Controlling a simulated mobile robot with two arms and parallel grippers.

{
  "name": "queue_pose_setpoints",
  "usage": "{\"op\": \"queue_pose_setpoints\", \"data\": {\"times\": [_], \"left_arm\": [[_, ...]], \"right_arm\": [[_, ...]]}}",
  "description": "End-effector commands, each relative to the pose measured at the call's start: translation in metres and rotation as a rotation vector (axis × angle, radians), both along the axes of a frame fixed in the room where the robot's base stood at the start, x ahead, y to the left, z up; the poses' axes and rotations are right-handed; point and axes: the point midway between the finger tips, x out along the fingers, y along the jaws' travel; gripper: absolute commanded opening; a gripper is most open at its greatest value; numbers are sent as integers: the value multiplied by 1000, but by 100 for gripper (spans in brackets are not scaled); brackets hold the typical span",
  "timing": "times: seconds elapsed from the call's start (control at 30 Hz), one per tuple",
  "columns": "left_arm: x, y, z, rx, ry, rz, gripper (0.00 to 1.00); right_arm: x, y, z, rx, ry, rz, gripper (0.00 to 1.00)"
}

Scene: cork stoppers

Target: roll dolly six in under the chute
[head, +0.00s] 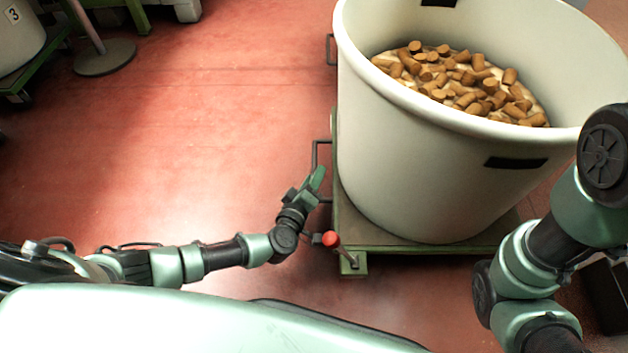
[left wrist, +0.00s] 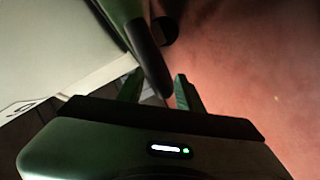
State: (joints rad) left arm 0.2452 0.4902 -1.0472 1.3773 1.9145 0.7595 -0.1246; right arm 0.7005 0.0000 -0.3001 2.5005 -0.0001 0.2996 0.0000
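A large cream tub (head: 420,150) with many corks (head: 470,85) stands on a green dolly (head: 440,244) at the right of the head view. A dark bar handle (head: 315,150) sticks out from the dolly's left side. My left gripper (head: 317,180) is at this handle. In the left wrist view its fingers (left wrist: 160,82) stand apart with the dark bar (left wrist: 152,62) running between them, and a gap shows beside the bar. The tub's number cannot be read; part of a mark shows at the lower left there. My right gripper is out of view. No chute is visible.
A lever with a red knob (head: 331,239) stands at the dolly's near left corner. Another tub marked 3 (head: 18,35) and a post on a round base (head: 104,58) are at the upper left. The red floor (head: 200,150) left of the dolly is clear.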

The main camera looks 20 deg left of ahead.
Motion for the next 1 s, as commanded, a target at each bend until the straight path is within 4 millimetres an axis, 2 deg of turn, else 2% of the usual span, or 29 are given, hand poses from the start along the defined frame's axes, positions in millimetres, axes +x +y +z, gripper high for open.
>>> {"op": "queue_pose_setpoints", "data": {"times": [0.27,0.3,0.4,1.0], "left_arm": [[2,0,0,1,0,0,36],[2,0,0,1,0,0,25],[2,0,0,0,0,0,0],[2,0,0,0,0,1,0]], "right_arm": [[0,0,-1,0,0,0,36],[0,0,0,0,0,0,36],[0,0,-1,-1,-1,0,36],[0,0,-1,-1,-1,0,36]]}}
